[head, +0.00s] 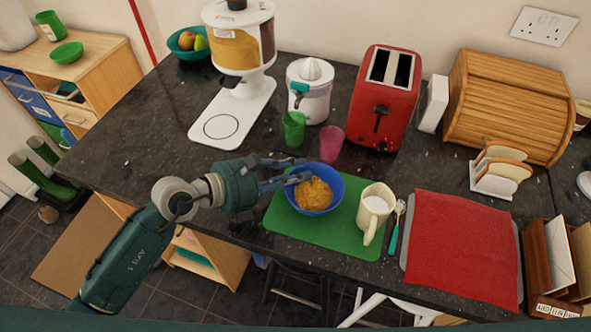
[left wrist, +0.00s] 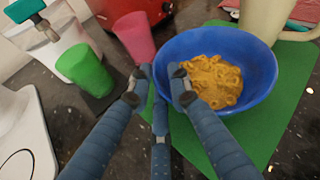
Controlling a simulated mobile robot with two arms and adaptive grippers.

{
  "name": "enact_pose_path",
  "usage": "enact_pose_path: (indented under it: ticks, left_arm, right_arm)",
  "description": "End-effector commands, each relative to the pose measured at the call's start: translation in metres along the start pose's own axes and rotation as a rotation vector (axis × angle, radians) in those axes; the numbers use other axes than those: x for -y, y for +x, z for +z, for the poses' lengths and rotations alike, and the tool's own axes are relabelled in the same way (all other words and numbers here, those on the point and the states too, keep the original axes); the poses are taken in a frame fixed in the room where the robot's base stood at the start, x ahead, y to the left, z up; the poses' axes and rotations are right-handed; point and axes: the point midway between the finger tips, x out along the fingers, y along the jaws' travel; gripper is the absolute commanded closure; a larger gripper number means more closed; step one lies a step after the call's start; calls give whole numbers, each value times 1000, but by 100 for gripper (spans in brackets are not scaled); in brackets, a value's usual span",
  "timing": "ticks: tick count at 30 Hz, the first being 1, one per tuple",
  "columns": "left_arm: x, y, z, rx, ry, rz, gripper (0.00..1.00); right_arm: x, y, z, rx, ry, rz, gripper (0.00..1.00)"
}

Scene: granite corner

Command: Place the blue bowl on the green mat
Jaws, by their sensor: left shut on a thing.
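The blue bowl (head: 334,189) holds yellow-orange food and is upright over the back part of the green mat (head: 335,237). In the left wrist view the bowl (left wrist: 260,73) also shows over the mat (left wrist: 240,140). My left gripper (head: 289,178) is shut on the bowl's left rim, and its fingertips (left wrist: 161,78) meet the rim in the left wrist view. I cannot tell whether the bowl's base touches the mat or is slightly above it. My right gripper is not in view.
A cream jug (head: 374,212) stands on the mat's right part, close to the bowl. A green cup (head: 293,129) and a pink cup (head: 331,143) stand behind. A spoon (head: 396,228) and red cloth (head: 462,250) lie to the right.

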Motion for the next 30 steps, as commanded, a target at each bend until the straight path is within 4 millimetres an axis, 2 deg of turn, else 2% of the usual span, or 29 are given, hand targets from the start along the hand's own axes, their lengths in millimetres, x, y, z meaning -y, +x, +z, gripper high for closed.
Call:
enact_pose_path:
  ticks: [2,3,5,17,20,30]
  left_arm:
    - [-1,1,-2,2,0,0,100]
    - [-1,1,-2,0,0,0,76]
    - [-1,1,-2,0,0,0,64]
    - [-1,-5,-1,-1,1,2,63]
    - [-2,-19,-2,-2,3,4,63]
    - [-1,-90,-4,-5,4,2,63]
  right_arm:
    - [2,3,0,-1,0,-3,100]
    - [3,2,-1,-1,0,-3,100]
    - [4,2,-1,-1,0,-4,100]
    - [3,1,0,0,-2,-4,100]
    - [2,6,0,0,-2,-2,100]
    - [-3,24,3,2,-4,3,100]
